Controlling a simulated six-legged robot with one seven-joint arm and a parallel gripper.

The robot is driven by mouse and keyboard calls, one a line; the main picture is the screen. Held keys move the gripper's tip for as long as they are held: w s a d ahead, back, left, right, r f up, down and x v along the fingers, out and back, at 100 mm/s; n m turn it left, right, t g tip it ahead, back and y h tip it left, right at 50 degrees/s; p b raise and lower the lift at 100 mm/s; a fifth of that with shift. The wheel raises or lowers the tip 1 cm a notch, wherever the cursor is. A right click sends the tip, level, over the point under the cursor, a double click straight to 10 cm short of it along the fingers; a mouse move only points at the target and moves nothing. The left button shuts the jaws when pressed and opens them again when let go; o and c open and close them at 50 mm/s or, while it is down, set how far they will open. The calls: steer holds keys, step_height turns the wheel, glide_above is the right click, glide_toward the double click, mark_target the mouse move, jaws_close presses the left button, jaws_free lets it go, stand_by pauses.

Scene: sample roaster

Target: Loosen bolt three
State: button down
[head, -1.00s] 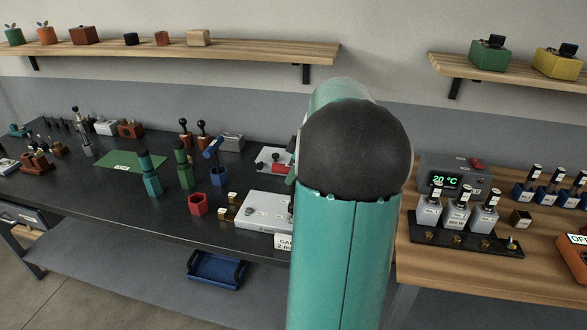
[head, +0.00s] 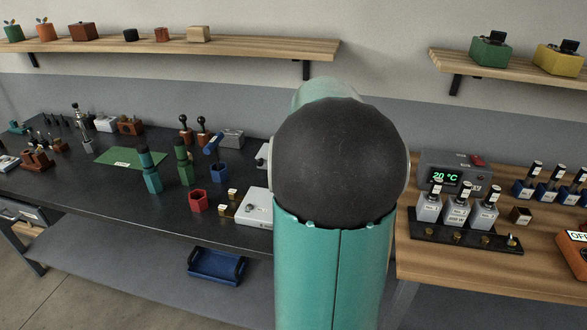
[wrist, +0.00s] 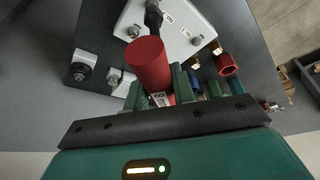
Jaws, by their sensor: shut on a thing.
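In the wrist view my gripper (wrist: 158,95) is shut on a red-handled tool (wrist: 148,62). The tool's black end (wrist: 153,14) lies over the white plate (wrist: 128,20); I cannot tell whether it touches a bolt. The plate bears a few grey bolt heads, one (wrist: 133,32) left of the tool and one (wrist: 196,40) to its right, and small labels (wrist: 171,18). I cannot read which bolt is number three. In the head view my arm hides the gripper and most of the plate (head: 255,207).
An empty red hexagonal holder (head: 198,200) stands left of the plate. Upright teal (head: 151,170), green (head: 183,163) and blue (head: 218,165) tools stand in holders behind it. A grey 20 °C box (head: 450,175) and bottles (head: 458,210) are on the right-hand wooden bench.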

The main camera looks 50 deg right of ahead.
steer(key=shift+m+g+h, duration=0.4)
steer(key=shift+m+h, duration=0.4)
steer(key=shift+m, duration=1.4)
steer(key=shift+f, duration=1.6)
